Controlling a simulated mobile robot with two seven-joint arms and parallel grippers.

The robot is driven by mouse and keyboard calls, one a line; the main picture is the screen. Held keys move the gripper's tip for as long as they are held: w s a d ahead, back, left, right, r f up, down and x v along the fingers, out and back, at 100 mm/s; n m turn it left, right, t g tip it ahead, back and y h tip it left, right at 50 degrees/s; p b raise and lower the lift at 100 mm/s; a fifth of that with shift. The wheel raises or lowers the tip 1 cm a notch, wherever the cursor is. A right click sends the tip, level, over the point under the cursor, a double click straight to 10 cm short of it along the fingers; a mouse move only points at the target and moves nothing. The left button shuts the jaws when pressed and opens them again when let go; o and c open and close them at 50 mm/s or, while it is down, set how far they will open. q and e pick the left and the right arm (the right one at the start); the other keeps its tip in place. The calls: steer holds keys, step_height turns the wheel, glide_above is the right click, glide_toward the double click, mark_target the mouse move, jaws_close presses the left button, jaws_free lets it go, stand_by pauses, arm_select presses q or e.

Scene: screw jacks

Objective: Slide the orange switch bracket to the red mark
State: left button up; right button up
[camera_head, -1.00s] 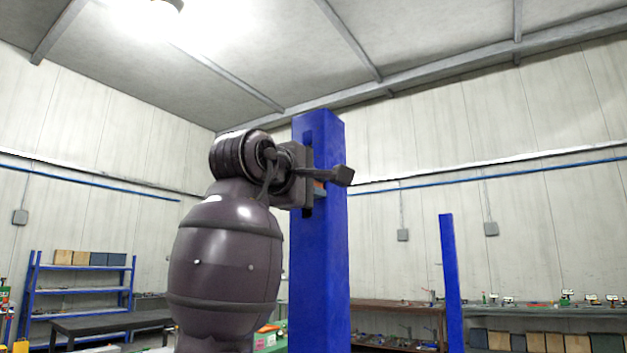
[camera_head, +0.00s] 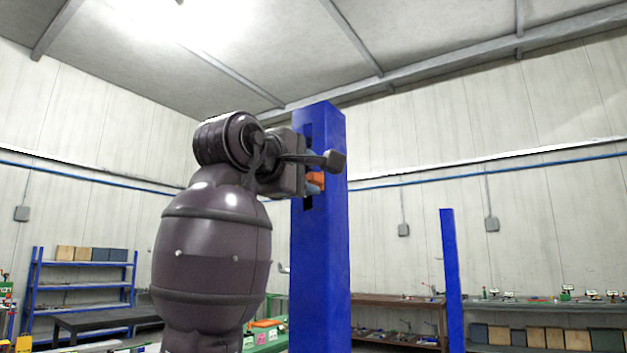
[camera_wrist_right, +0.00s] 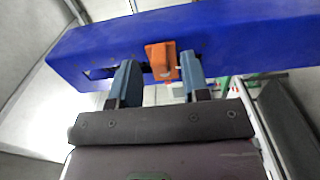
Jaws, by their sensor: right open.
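The orange switch bracket (camera_head: 316,180) sticks out of a slot high on the blue post (camera_head: 319,270). It also shows in the right wrist view (camera_wrist_right: 160,58), set on the blue post (camera_wrist_right: 230,45). My right gripper (camera_head: 312,188) is open beside it. In the right wrist view, my right gripper's (camera_wrist_right: 157,74) two blue-grey fingers stand apart, with the bracket between their tips, nearer the right finger. I cannot tell whether that finger touches it. I see no red mark in either view. My left gripper is not in view.
A second blue post (camera_head: 451,280) stands to the right, farther back. A blue shelf (camera_head: 84,285) and a dark table (camera_head: 105,318) are at the left. A brown workbench (camera_head: 400,303) stands behind the main post. Open air surrounds the upper post.

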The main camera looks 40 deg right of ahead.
steer(key=b+v, duration=0.1)
steer(key=v, duration=0.7)
steer(key=shift+a, duration=0.2)
